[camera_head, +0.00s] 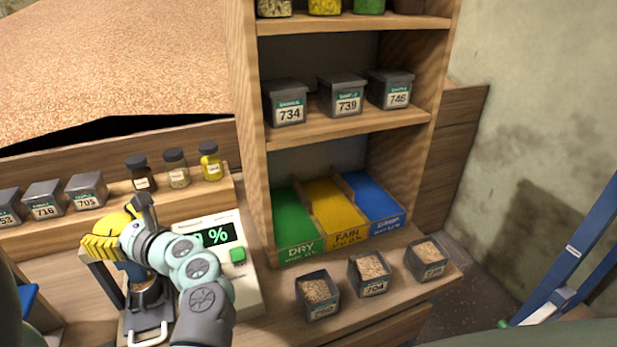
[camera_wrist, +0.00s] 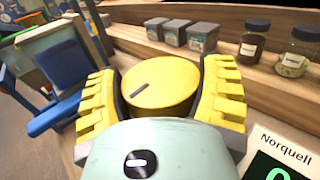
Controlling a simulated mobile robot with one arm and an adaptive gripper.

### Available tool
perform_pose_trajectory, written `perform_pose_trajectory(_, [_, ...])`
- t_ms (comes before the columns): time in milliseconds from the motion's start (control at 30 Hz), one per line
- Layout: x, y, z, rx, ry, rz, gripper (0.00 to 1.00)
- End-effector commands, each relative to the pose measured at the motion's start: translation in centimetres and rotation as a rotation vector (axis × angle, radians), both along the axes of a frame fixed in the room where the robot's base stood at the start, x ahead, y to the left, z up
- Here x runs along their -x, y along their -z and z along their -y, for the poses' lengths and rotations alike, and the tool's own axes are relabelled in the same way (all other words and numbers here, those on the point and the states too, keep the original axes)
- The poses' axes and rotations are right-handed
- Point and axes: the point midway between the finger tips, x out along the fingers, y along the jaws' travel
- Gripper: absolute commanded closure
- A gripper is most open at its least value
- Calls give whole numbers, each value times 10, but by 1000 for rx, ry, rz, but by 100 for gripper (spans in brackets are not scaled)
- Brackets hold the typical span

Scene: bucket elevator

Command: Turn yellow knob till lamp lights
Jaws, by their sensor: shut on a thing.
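The yellow knob (camera_wrist: 158,84) is a round disc with a short dark line on its top, pointing up and right in the wrist view. My gripper (camera_wrist: 163,70) is shut on it, one ridged yellow finger at each side. In the head view my gripper (camera_head: 122,232) hides most of the knob, at the front left above a small stand. Beside it a white meter (camera_head: 247,285) has a dark display (camera_head: 217,235) with green digits, partly hidden by my arm, showing "%".
Jars (camera_head: 175,168) and grey boxes (camera_head: 86,191) stand on the ledge behind my gripper. Open grain boxes (camera_head: 318,296) line the counter right of the meter. Green, yellow and blue trays (camera_head: 295,225) lie in the shelf. A blue ladder-like frame (camera_head: 575,255) stands far right.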

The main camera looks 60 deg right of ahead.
Motion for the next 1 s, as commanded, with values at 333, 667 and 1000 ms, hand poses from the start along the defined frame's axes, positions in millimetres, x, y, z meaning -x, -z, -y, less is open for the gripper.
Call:
perform_pose_trajectory(333, [0, 1, -1, 2, 4, -1, 65])
perform_pose_trajectory(667, [0, 3, -3, 2, 75, -2, 65])
perform_pose_trajectory(1000, [0, 2, -4, 1, 205, -4, 65])
